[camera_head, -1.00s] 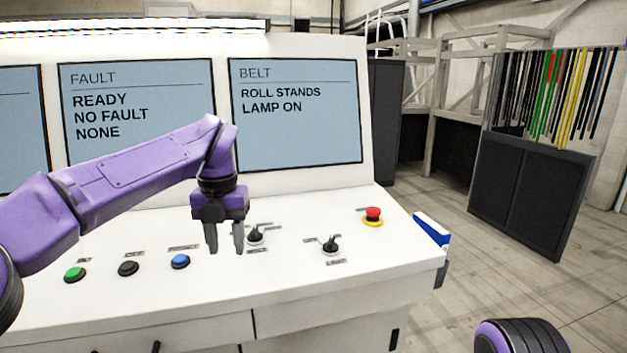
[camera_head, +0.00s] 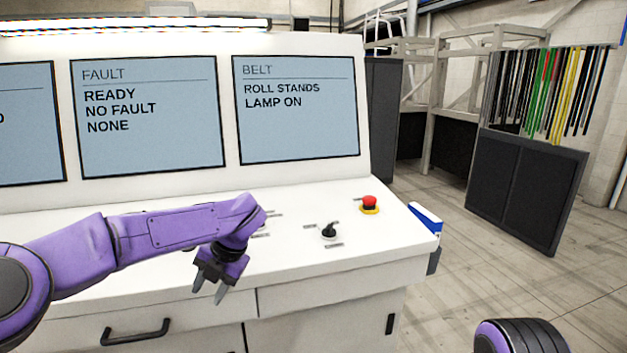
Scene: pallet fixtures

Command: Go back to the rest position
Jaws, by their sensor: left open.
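My left gripper (camera_head: 209,291) is open and empty. It points down in front of the console's upper front edge, with its arm reaching in from the left. The white console (camera_head: 330,292) fills the left and middle of the view. My left arm hides the green, black and blue buttons and most of one rotary switch. My right gripper is not in view; a dark and purple part of my right arm shows at the bottom right.
On the console top are a black rotary switch (camera_head: 328,231) and a red emergency button (camera_head: 369,204) on a yellow ring. The belt screen (camera_head: 297,120) reads "ROLL STANDS LAMP ON". A drawer handle (camera_head: 135,332) sits below. Floor (camera_head: 500,270) is clear at right.

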